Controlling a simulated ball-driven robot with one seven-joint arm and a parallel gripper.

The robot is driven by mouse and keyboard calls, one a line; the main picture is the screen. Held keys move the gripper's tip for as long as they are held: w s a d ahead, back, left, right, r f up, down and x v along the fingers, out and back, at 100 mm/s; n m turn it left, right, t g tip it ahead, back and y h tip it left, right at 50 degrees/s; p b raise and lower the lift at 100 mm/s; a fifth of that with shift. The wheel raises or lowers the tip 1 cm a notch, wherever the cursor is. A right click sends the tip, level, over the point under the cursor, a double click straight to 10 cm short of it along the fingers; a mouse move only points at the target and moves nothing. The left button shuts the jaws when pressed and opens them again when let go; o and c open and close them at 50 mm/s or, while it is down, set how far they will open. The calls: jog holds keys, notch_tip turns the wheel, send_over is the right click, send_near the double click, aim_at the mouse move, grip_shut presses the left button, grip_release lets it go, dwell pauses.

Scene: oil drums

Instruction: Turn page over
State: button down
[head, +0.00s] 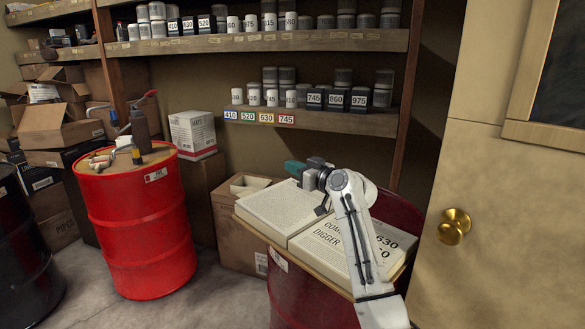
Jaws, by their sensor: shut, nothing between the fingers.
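An open book lies on a board on top of a dark red drum. Its left page (278,207) looks blank or only faintly marked. Its right page (318,243) carries large print, with words like "DIGGER" and the number 630. My gripper (321,210) is over the book near the gutter between the two pages. Its small dark fingers are shut and hold nothing. I cannot tell whether the fingertips touch the paper. My white arm crosses the right page and hides part of its print.
A red drum (140,225) with tools and bottles on top stands at the left. Shelves (300,115) with numbered cans run behind. An open cardboard box (240,225) stands beside the book's drum. A door with a brass knob (454,226) is close on the right.

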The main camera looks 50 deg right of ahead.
jog(key=s+r+p, duration=0.5)
jog(key=s+r, duration=0.2)
jog(key=shift+s+a+r, duration=0.15)
jog(key=shift+s+r, duration=0.05)
dwell(0.4)
dwell(0.5)
jog(key=s+a+f+g+y, duration=0.1)
jog(key=s+a+f+g, duration=0.3)
jog(key=a+f, duration=0.75)
jog(key=s+a+f+g+y, duration=0.1)
jog(key=s+a+f+g, duration=0.35)
jog(key=a+f, duration=0.75)
jog(key=s+a+f+g, duration=0.4)
jog(key=s+f, duration=0.7)
jog(key=s, duration=0.2)
jog(key=s+a+f+g+h, duration=0.1)
jog(key=s+a+f+g, duration=0.1)
jog(key=s, duration=1.3)
jog(key=shift+s+a+f+g+h, duration=0.15)
jog(key=shift+s+f+g+h, duration=0.3)
jog(key=shift+g, duration=0.8)
jog(key=shift+w+f, duration=0.1)
jog(key=shift+w, duration=0.15)
